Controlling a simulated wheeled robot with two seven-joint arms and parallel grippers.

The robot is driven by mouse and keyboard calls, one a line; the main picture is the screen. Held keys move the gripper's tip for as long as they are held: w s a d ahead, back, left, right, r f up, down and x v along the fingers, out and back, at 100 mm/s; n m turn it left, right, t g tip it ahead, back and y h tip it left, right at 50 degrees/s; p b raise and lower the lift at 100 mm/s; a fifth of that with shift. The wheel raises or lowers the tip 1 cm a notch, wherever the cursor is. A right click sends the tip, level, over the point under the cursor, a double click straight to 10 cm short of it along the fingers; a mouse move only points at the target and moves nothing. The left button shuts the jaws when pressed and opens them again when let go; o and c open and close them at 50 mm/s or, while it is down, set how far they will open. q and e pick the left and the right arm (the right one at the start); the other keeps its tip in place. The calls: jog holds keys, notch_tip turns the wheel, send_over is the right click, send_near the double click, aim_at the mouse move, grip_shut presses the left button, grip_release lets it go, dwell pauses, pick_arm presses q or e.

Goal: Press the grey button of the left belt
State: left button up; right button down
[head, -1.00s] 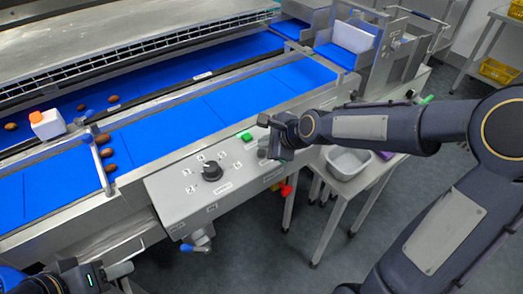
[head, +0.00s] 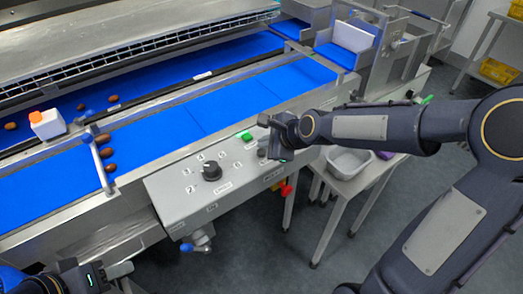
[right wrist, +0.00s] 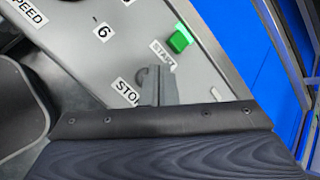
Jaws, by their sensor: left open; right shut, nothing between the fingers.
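The grey control panel (head: 228,192) stands in front of the blue belt (head: 215,108). It has a green button (head: 247,136), with a small grey button (head: 262,152) beside it. My right gripper (head: 279,141) is shut and empty, just right of the grey button in the head view; I cannot tell whether they touch. In the right wrist view its shut fingers (right wrist: 158,86) lie over the panel between the STOP label (right wrist: 125,92) and the START label (right wrist: 163,55), and I cannot make out the grey button. My left gripper (head: 98,275) is open at the lower left, away from the panel.
A black dial (head: 211,172) is on the panel, left of the buttons. A red knob (head: 287,188) and a blue-handled valve (head: 190,246) are below it. Several brown dates lie on the belts near a white box (head: 47,123). A grey bin (head: 349,162) stands right.

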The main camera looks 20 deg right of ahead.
aim_at(265, 153)
jog(key=shift+f, duration=0.4)
jog(key=shift+f+b, duration=0.45)
jog(key=shift+b, duration=0.2)
dwell(0.6)
jog(key=shift+r+p, duration=0.8)
jog(key=shift+r, duration=0.1)
notch_tip(265, 153, up, 5)
jog(key=p, duration=0.4)
jog(key=shift+r+p, duration=0.1)
jog(key=shift+p, duration=0.2)
